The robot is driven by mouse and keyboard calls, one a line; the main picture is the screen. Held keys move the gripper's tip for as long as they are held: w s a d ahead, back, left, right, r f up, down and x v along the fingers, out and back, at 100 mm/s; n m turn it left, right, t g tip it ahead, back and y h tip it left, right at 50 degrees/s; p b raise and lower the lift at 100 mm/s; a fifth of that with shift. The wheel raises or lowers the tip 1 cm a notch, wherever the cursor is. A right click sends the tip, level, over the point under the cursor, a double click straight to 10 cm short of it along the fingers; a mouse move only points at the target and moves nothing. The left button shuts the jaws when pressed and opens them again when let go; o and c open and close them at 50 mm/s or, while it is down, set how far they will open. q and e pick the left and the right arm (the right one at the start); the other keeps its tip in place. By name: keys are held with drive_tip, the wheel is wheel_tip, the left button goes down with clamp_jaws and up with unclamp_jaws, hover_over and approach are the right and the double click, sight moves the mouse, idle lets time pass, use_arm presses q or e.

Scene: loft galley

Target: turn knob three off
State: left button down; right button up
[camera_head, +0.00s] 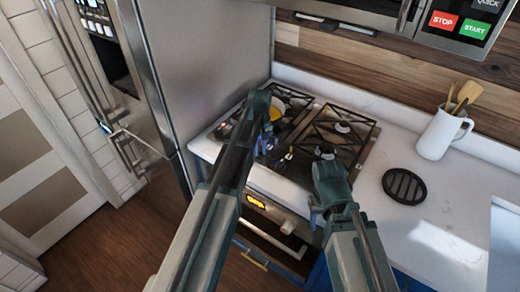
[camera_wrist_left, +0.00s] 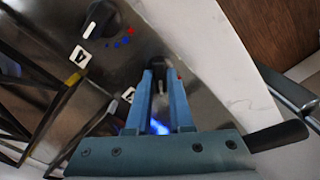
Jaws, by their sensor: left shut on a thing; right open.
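The gas cooktop (camera_head: 352,147) is set into the white counter. In the left wrist view, a dark knob (camera_wrist_left: 157,63) sits between the fingertips of my left gripper (camera_wrist_left: 161,76), which is shut on it. The label beside this knob is partly hidden, so its number cannot be read. Another black knob (camera_wrist_left: 104,18) with its own white label (camera_wrist_left: 82,56) and blue and red dots is apart from the fingers. In the head view my left gripper (camera_head: 270,150) is over the cooktop's front. My right gripper (camera_head: 318,213) is open and empty near the counter's front edge.
A yellow item (camera_head: 276,114) shows on the cooktop behind my left arm. A black round trivet (camera_head: 404,186) and a white jug (camera_head: 440,134) with wooden utensils stand on the right counter. The oven handle (camera_head: 272,226) is below; a fridge (camera_head: 205,65) stands left.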

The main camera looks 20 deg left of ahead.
sight(260, 152)
use_arm(q)
drive_tip(key=m, duration=0.5)
drive_tip(key=shift+m, duration=2.5)
drive_tip(key=c, duration=0.8)
unclamp_jaws()
drive_tip(key=shift+r, duration=0.15)
wheel_tip(260, 152, up, 14)
drive_tip(key=p, duration=1.3)
drive_tip(key=shift+f+p, duration=0.25)
drive_tip(key=shift+p, duration=0.15)
